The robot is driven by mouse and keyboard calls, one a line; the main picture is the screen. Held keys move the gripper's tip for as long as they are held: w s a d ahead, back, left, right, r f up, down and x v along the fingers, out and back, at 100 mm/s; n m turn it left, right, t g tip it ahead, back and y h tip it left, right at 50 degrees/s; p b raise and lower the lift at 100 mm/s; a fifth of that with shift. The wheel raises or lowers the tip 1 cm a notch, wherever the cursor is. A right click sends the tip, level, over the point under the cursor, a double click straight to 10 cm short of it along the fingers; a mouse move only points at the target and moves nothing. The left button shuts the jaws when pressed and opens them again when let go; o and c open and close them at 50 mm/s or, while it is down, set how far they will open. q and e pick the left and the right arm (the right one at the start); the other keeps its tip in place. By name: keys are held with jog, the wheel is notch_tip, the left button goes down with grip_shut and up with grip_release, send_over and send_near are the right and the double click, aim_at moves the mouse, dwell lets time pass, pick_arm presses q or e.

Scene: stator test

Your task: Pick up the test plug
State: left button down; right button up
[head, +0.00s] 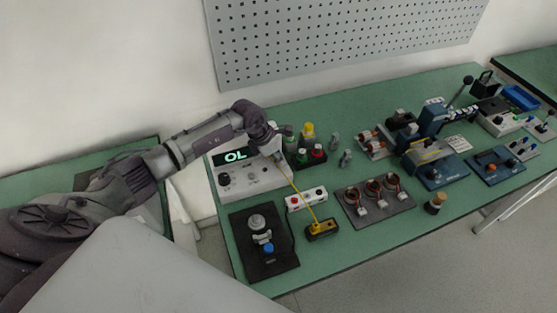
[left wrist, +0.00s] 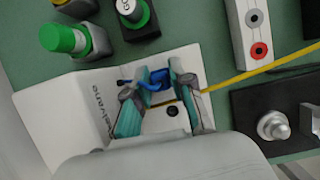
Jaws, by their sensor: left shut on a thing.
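My left gripper (head: 275,150) reaches over the grey meter box (head: 262,180), whose display reads "OL". In the left wrist view its teal-padded fingers (left wrist: 156,88) are shut on a small blue piece, which I take to be the test plug (left wrist: 158,77). The fingers partly hide it, and the meter box's white face lies behind it. A yellow cable (left wrist: 250,76) runs from between the fingers to the right. In the head view the cable leads to a yellow and black block (head: 321,229) on the bench. My right gripper is not in view.
A white strip with sockets (head: 306,198) and a black plate with a metal post (head: 264,245) stand near the meter. Green, yellow and red capped parts (head: 308,142) are just beyond it. A grey plate with copper coils (head: 375,200) lies right. The pegboard (head: 340,40) is behind.

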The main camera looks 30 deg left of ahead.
pick_arm(q)
notch_tip(320, 180, up, 2)
jog(key=shift+r+b, duration=0.25)
jog(key=shift+b, duration=0.35)
jog(key=w+d+r+b, duration=0.1)
jog(key=d+r+b, duration=0.3)
jog(key=d+r, duration=0.3)
jog(key=shift+d+r, duration=0.35)
jog(key=shift+d, duration=2)
